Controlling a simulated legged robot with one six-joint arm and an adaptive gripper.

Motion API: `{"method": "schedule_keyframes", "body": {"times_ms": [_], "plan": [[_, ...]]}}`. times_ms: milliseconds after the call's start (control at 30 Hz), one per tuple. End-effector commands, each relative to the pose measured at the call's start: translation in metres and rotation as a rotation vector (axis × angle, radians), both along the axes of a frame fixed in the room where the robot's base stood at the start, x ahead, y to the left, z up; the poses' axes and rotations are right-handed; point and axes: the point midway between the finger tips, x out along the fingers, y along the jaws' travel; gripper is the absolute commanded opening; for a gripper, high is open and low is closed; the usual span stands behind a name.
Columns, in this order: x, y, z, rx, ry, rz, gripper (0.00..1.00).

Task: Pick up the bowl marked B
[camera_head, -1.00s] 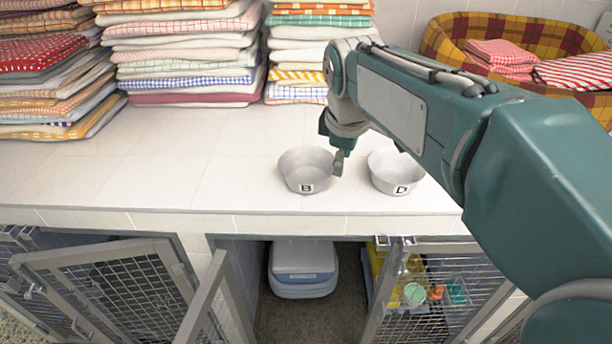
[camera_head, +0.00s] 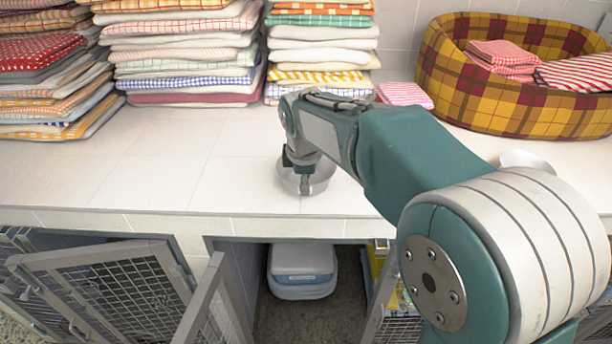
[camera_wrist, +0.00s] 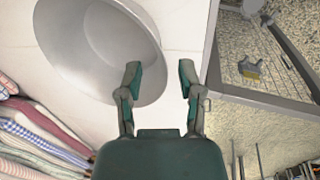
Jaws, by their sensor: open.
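The bowl marked B (camera_head: 324,178) is a grey metal bowl, upright near the front edge of the white tiled counter. My gripper (camera_head: 304,186) covers its front in the head view, so the letter is hidden. In the wrist view, the bowl (camera_wrist: 75,60) fills the upper left, and its inside looks empty. My gripper (camera_wrist: 159,79) is open there, with one finger over the bowl and the other beyond its rim on the counter-edge side. The rim runs between the fingers. I cannot tell whether either finger touches it.
Folded towel stacks (camera_head: 185,50) stand along the back. A plaid basket (camera_head: 500,95) is at back right. Another pale bowl (camera_head: 525,160) shows behind my arm, which hides bowl D's earlier spot. An open mesh door (camera_head: 120,290) hangs below the counter.

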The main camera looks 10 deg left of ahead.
Motion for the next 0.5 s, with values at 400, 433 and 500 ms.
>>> {"method": "schedule_keyframes", "body": {"times_ms": [400,433,500], "plan": [[0.005,0.0,-0.019,0.001,-0.001,0.0,0.48],[0.005,0.0,-0.019,0.001,-0.001,0.0,0.34],[0.005,0.0,-0.019,0.001,-0.001,0.0,0.03]]}}
